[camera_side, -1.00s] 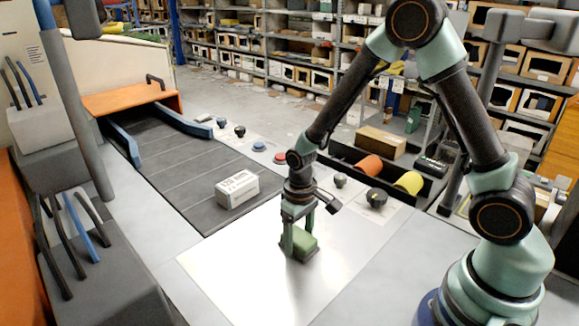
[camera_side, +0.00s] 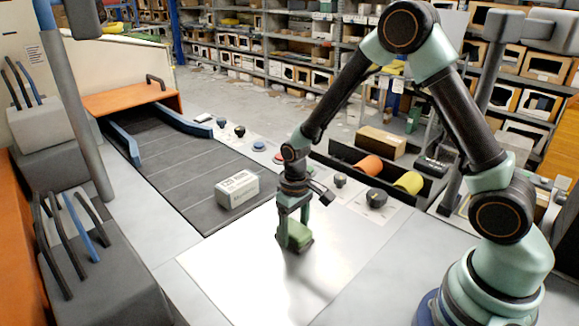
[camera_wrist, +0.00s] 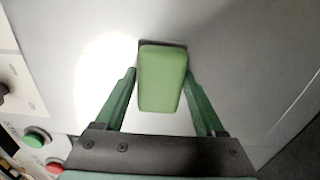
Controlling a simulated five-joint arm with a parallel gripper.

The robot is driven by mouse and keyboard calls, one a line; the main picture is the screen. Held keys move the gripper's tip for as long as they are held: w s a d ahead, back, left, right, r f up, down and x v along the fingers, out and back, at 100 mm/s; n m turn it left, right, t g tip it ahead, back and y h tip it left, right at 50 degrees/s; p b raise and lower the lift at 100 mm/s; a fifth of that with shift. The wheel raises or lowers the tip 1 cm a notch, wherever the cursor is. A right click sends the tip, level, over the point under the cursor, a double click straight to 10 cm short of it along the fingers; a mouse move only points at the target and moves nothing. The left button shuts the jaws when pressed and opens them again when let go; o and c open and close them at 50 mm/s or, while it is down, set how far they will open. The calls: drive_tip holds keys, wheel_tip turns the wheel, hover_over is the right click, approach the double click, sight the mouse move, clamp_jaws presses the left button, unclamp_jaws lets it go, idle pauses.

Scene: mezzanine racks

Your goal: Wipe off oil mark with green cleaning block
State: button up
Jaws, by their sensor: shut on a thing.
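The green cleaning block (camera_side: 298,236) is between the fingers of my gripper (camera_side: 293,232), which is shut on it. The block is down at the bright metal plate (camera_side: 240,275), towards its back right part. In the wrist view the green block (camera_wrist: 162,80) fills the space between the green fingertips of my gripper (camera_wrist: 161,78), with a dark edge showing at its far end. No oil mark can be made out in either view; glare whitens part of the plate, and the block and gripper cover some of it.
A white box (camera_side: 237,189) lies on the dark conveyor (camera_side: 175,165) behind the plate. A panel with knobs (camera_side: 376,197) and buttons runs along the plate's back right. A black bin (camera_side: 345,155) holds orange and yellow rolls. The front of the plate is clear.

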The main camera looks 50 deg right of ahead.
sight(283, 249)
drive_tip(key=shift+d, duration=4.2)
drive_tip(key=shift+a+r, duration=0.1)
drive_tip(key=shift+a, duration=6.1)
wheel_tip(283, 249, up, 8)
